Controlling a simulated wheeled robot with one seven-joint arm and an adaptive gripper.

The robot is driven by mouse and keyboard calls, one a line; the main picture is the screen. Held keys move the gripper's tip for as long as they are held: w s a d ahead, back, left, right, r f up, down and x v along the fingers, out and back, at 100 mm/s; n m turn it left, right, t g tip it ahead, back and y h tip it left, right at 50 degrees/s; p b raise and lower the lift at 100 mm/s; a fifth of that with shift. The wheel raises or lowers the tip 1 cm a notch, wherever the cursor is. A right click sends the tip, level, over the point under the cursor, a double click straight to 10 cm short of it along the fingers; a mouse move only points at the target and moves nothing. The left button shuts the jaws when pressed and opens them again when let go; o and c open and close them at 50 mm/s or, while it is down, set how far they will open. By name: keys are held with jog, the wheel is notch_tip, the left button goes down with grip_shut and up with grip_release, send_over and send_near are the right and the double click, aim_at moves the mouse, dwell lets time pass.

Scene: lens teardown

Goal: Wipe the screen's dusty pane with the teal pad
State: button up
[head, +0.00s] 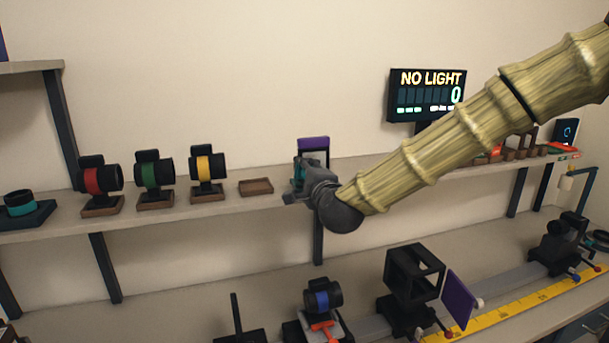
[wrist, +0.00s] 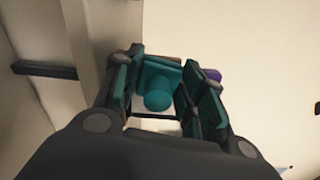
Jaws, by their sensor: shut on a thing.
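My gripper (head: 298,184) is at the shelf in the middle of the head view, in front of a small upright frame with a purple top (head: 314,143) and a pale pane. In the wrist view, my gripper (wrist: 165,84) is shut on the teal pad (wrist: 158,92), whose round knob faces the camera. A bit of purple (wrist: 214,75) shows just beyond the right finger. My gripper hides the lower part of the framed pane. Whether the pad touches the pane, and any dust on it, I cannot tell.
A wooden tray (head: 256,187) and ringed lens units in red (head: 100,180), green (head: 155,173) and yellow (head: 207,168) stand left on the shelf. A display reading NO LIGHT (head: 427,95) is behind my arm. Below, the bench holds a black cage (head: 413,275) and purple plate (head: 459,299).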

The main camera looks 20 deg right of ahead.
aim_at(325, 166)
jog(key=shift+d, duration=0.1)
jog(key=shift+d, duration=1.75)
jog(key=shift+d+b, duration=0.1)
jog(key=shift+b, duration=0.2)
jog(key=shift+w+d, duration=0.15)
jog(key=shift+d, duration=1.45)
jog(key=shift+b, duration=0.35)
jog(key=shift+a, duration=0.15)
